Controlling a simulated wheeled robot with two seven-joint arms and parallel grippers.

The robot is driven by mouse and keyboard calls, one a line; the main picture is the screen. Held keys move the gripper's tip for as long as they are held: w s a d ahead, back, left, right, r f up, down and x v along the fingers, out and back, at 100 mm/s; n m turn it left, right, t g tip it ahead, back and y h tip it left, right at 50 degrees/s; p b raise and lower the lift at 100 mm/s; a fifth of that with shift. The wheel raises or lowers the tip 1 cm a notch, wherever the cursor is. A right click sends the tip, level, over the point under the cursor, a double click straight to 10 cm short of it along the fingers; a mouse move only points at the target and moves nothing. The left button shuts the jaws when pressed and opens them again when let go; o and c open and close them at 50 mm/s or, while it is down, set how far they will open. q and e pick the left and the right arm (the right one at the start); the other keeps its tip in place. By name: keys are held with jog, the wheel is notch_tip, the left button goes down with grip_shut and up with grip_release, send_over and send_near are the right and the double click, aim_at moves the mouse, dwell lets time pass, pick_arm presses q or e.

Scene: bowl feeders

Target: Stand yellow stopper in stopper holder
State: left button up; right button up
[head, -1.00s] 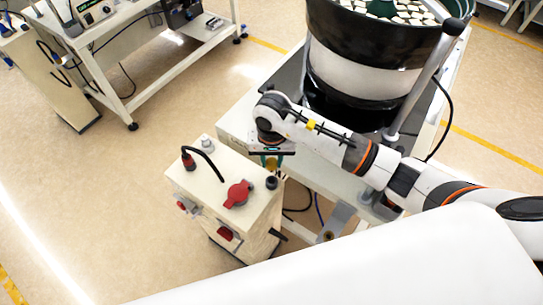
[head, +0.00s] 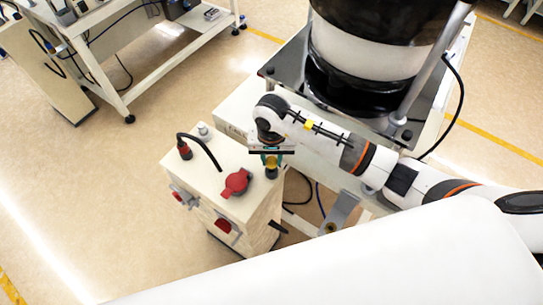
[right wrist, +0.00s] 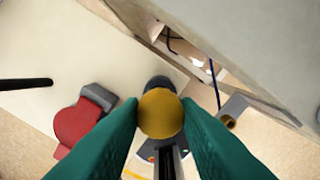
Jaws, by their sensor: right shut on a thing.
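The yellow stopper (right wrist: 160,114) is between the green fingertips of my right gripper (right wrist: 161,120) in the right wrist view. In the head view my right gripper (head: 271,158) is shut on it, pointing down at the right edge of a cream cabinet's top. The dark round stopper holder (head: 271,173) stands on that top, directly below the stopper in the picture. In the wrist view the holder (right wrist: 160,82) shows only partly behind the stopper. I cannot tell whether the two touch. My left gripper is not in view.
The cream cabinet (head: 205,165) carries a red fitting (head: 236,183) and a black cable (head: 205,144) on top. A bowl feeder (head: 370,55) on a white frame stands close behind my right arm. The floor to the left is open.

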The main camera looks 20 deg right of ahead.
jog(key=shift+f+b, duration=0.2)
jog(key=shift+b, duration=0.75)
dwell(1.5)
jog(key=shift+f+b, duration=1.2)
jog(key=shift+b, duration=0.2)
dwell(0.6)
jog(key=o, duration=1.2)
jog(key=shift+c, duration=0.2)
jog(key=shift+o, duration=0.4)
jog(key=shift+o, duration=0.6)
jog(key=shift+r, duration=0.15)
